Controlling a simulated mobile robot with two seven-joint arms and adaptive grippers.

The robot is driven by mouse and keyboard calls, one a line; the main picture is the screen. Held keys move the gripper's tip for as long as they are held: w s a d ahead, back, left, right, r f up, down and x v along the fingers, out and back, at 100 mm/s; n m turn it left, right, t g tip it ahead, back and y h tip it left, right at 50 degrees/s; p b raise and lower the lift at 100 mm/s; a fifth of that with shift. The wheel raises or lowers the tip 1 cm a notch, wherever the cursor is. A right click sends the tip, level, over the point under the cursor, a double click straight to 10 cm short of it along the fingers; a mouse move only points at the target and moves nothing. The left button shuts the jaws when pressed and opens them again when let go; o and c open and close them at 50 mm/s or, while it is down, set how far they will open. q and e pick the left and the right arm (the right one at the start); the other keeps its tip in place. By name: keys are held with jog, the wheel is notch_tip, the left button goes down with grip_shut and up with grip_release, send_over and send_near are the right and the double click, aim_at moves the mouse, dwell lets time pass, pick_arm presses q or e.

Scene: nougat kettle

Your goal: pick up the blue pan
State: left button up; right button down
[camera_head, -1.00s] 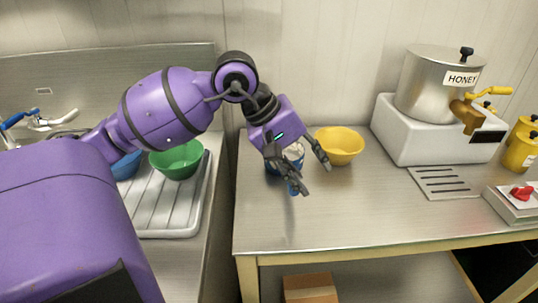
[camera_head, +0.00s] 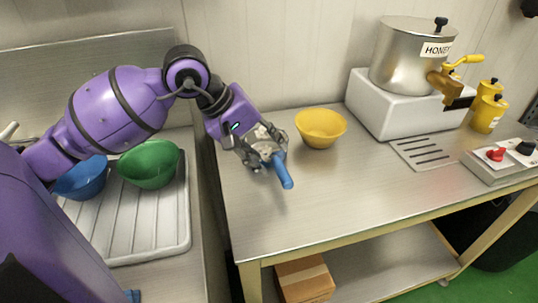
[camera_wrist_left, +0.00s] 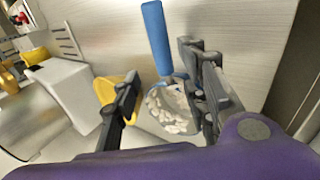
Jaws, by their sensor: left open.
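The blue pan has a blue handle (camera_head: 284,174) that points toward the front of the steel table. In the left wrist view its handle (camera_wrist_left: 157,38) points up the picture, and its bowl (camera_wrist_left: 172,108) holds pale, nut-like pieces. My left gripper (camera_head: 266,156) is over the pan and hides most of its bowl in the head view. In the left wrist view the open left gripper (camera_wrist_left: 162,66) has its fingers on either side of the pan. I cannot tell whether either finger touches it. My right gripper is not in view.
A yellow bowl (camera_head: 320,128) stands close behind the pan to the right. A honey kettle (camera_head: 410,62) on a white base (camera_head: 385,112) is further right, with a switch box (camera_head: 500,165). A green bowl (camera_head: 148,168) and blue bowl (camera_head: 82,180) sit at the sink. The table's front is clear.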

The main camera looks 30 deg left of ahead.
aim_at(275, 161)
pick_arm(q)
jog(key=x, duration=0.4)
jog(key=shift+s+a+f, duration=0.15)
jog(key=shift+f, duration=0.05)
grip_shut()
